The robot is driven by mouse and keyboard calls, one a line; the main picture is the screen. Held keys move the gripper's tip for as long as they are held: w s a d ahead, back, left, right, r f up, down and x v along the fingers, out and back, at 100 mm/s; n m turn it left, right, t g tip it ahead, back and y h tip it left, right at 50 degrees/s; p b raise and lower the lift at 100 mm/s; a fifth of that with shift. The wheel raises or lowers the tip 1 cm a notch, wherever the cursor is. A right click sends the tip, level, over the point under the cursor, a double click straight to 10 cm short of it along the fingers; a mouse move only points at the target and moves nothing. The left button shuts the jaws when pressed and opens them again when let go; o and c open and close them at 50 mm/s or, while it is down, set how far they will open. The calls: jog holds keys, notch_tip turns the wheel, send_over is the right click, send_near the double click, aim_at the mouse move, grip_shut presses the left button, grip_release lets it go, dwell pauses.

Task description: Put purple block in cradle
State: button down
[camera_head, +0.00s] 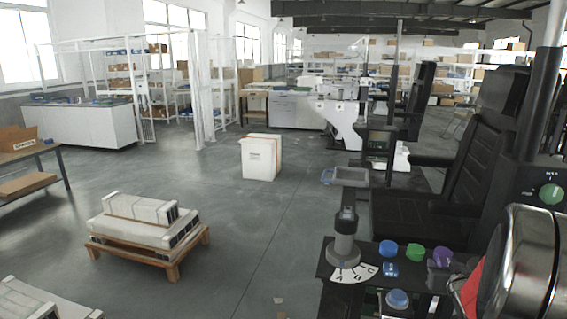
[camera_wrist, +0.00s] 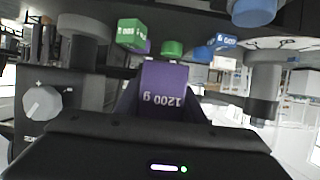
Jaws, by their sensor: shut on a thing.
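A purple block (camera_wrist: 168,85) marked "1200 g" fills the middle of the wrist view, its lettering upside down. My gripper (camera_wrist: 165,98) is shut on it, with dark fingers at its sides. I cannot make out this block in the head view. A round purple top (camera_head: 442,256) stands on the dark console at lower right, but I cannot tell what it belongs to. I cannot identify the cradle in either view.
The console carries a blue block (camera_head: 390,269), blue and green round tops, and a grey lever (camera_head: 345,235) over a lettered white dial (camera_head: 350,273). The wrist view shows a green block (camera_wrist: 130,33) near the purple block. A black seat (camera_head: 410,212) stands behind the console.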

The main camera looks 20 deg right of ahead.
jog(key=w+a+f+n+y, duration=0.1)
jog(key=w+a, duration=0.3)
jog(key=a, duration=0.3)
jog(key=w+a+n+t+y, duration=0.1)
jog(key=w+a, duration=0.2)
jog(key=a, duration=0.5)
jog(key=w+a+f+n+y, duration=0.1)
jog(key=w+a, duration=0.3)
jog(key=a, duration=0.3)
jog(key=w+a+n+y, duration=0.1)
jog(key=a+y, duration=0.1)
jog(key=a, duration=1)
jog(key=w+a+n+t+y, duration=0.1)
jog(key=w+a+n+y, duration=0.1)
jog(key=a, duration=0.9)
jog(key=shift+w+a+f+n, duration=0.2)
jog(key=shift+a+f+n, duration=0.1)
jog(key=shift+a+f, duration=0.1)
jog(key=shift+f, duration=0.1)
jog(key=s+f, duration=0.5)
jog(key=f, duration=0.1)
jog(key=shift+f, duration=0.15)
jog(key=shift+s+f, duration=0.25)
jog(key=shift+f, duration=0.7)
jog(key=shift+s+f, duration=0.3)
jog(key=shift+f, duration=0.65)
jog(key=shift+s+f, duration=0.25)
jog(key=shift+f, duration=0.7)
jog(key=shift+s, duration=0.1)
